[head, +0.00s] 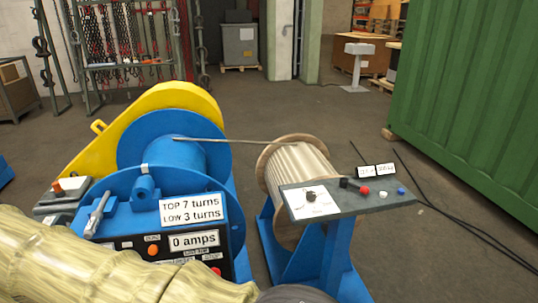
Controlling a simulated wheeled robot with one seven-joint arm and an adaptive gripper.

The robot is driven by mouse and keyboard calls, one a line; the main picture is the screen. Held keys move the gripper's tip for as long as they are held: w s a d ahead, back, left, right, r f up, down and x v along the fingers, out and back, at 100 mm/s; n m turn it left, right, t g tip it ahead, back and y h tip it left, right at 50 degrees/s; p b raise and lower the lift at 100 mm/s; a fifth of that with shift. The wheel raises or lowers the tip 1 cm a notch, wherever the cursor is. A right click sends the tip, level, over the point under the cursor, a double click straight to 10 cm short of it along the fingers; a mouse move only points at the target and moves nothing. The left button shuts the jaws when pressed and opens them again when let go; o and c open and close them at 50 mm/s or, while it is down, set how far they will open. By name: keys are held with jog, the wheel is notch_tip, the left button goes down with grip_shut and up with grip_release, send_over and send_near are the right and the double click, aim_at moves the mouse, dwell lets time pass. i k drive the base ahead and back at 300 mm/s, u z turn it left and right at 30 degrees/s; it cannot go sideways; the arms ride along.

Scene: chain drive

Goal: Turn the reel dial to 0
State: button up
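The reel stand's grey control panel (336,206) sits in front of the wooden reel (297,172) in the head view. A small black dial knob (311,196) stands on a white plate (322,209) at the panel's left end. The marks on the plate and the knob's pointing direction are too small to read. My gripper's fingers do not show. A pale yellow ribbed sleeve, apparently my arm, crosses the bottom left, and a dark rounded part shows at the bottom edge, below and apart from the dial.
The panel also carries a black lever (350,184) and red (365,190), white and blue (401,191) buttons. A blue winch (165,145) with an orange button and "0 amps" display stands left. A line runs from winch to reel. A green container (475,100) bounds the right.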

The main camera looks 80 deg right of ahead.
aim_at(311, 196)
jog(key=z, duration=2.9)
